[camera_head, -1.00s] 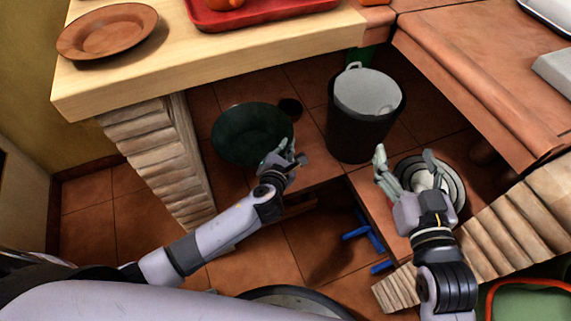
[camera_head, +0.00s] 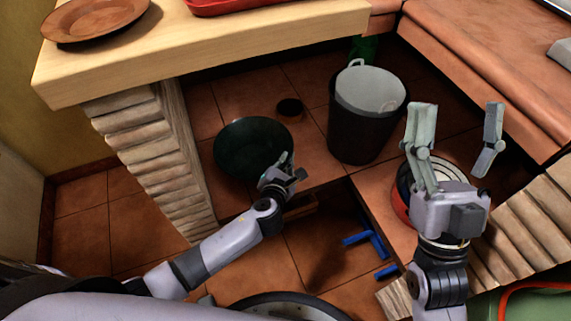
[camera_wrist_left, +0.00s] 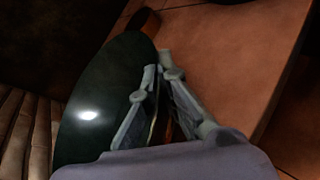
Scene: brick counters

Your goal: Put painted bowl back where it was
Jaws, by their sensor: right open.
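A wide dark green bowl (camera_head: 253,146) is at the low tiled shelf under the counter. My left gripper (camera_head: 287,168) is at its near right rim. In the left wrist view the bowl (camera_wrist_left: 90,105) has its rim between the nearly closed fingers (camera_wrist_left: 156,72). A round dish (camera_head: 401,206) with a red outer side and pale and dark bands lies on the right of the shelf, partly hidden by my right gripper. My right gripper (camera_head: 456,125) is wide open and empty above it. I cannot tell which of the two is called painted.
A dark bin (camera_head: 362,135) with a pale liner stands between the arms. A small dark cup (camera_head: 290,108) is behind the green bowl. A brown plate (camera_head: 95,20) and a red tray (camera_head: 225,5) are on the wooden counter (camera_head: 200,55). A brick pillar (camera_head: 150,150) stands left.

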